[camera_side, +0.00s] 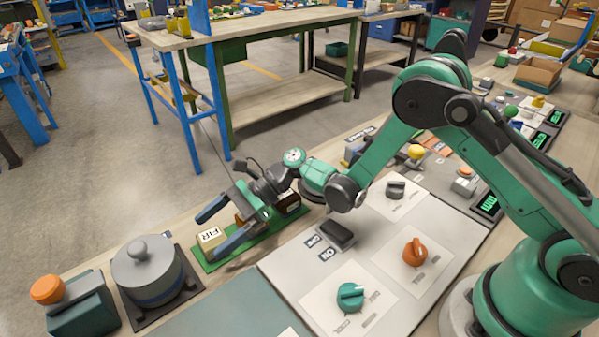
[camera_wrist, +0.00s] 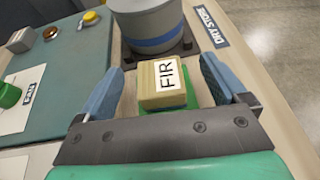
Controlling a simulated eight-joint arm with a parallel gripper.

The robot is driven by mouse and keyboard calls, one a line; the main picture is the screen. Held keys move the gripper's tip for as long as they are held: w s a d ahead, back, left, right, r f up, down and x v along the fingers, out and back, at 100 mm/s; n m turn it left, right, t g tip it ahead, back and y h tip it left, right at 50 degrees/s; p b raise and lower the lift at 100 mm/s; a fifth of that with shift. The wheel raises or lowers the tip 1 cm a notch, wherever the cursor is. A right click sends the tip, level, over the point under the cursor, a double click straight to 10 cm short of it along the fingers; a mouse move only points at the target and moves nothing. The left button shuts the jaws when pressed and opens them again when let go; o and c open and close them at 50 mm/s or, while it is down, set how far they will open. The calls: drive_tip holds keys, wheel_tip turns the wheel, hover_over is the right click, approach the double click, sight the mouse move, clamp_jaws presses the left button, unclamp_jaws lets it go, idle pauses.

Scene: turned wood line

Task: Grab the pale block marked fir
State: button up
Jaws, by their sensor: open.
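The pale block marked FIR (camera_side: 211,238) sits on a green tray (camera_side: 205,264) in the side view, near the tray's left end. In the wrist view the FIR block (camera_wrist: 162,82) lies between the two blue fingers, its label facing up. My gripper (camera_side: 217,226) is open, with one finger on either side of the block in the picture. In the wrist view my gripper (camera_wrist: 160,85) shows a gap on both sides of the block, and no contact shows. Darker blocks (camera_side: 288,203) stand farther right on the tray, partly hidden by my wrist.
A grey lidded pot (camera_side: 147,270) with a blue band stands just left of the tray. A panel with a teal knob (camera_side: 351,296), an orange knob (camera_side: 414,252) and a black rocker switch (camera_side: 337,235) lies to the right.

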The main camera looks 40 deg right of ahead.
sight(212, 237)
drive_tip(key=x, duration=0.3)
drive_tip(key=shift+s+a+f, duration=0.15)
drive_tip(key=shift+a+f, duration=0.05)
drive_tip(key=shift+f, duration=0.1)
drive_tip(key=shift+d, duration=0.15)
clamp_jaws()
